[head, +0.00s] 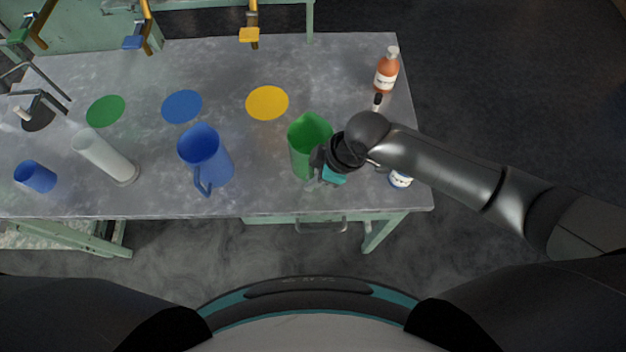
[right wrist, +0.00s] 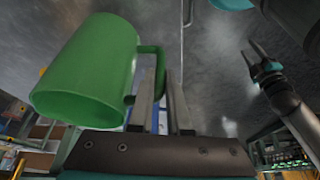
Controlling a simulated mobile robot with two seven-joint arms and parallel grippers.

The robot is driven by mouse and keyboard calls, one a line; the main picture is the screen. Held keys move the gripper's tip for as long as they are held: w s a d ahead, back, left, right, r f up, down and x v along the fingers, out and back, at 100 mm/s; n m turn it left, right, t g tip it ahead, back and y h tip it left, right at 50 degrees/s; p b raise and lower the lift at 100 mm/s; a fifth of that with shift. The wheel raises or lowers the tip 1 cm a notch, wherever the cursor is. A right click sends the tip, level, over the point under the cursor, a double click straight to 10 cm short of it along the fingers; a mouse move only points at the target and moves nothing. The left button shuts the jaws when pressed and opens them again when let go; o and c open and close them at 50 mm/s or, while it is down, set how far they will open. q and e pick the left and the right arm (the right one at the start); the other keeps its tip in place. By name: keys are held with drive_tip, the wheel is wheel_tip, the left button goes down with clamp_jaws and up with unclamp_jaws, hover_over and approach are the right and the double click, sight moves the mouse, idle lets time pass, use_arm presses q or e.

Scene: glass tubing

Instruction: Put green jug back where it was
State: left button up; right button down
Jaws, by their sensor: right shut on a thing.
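The green jug (head: 309,143) is over the right part of the grey table, open top up in the head view. My right gripper (head: 328,165) is at its right side, shut on its handle; the fingers (right wrist: 162,105) show around the handle in the right wrist view, beside the green jug body (right wrist: 90,68). I cannot tell whether the jug's base touches the table. A flat green disc (head: 106,110), a blue disc (head: 182,106) and a yellow disc (head: 267,102) lie bare on the table. A second gripper (right wrist: 249,52), apparently my left, shows small in the right wrist view.
A blue jug (head: 207,155) stands left of the green jug. A white cylinder (head: 105,157) and a small blue cup (head: 36,177) are further left. An orange bottle (head: 386,74) stands at the back right; a white-labelled container (head: 400,179) sits near the right corner, partly behind my arm.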

drive_tip(key=shift+f, duration=1.1)
drive_tip(key=c, duration=0.9)
unclamp_jaws()
drive_tip(key=shift+r, duration=0.25)
drive_tip(key=p+v, duration=0.1)
drive_tip(key=v, duration=1.1)
drive_tip(key=shift+f+p, duration=0.1)
drive_tip(key=shift+p, duration=0.3)
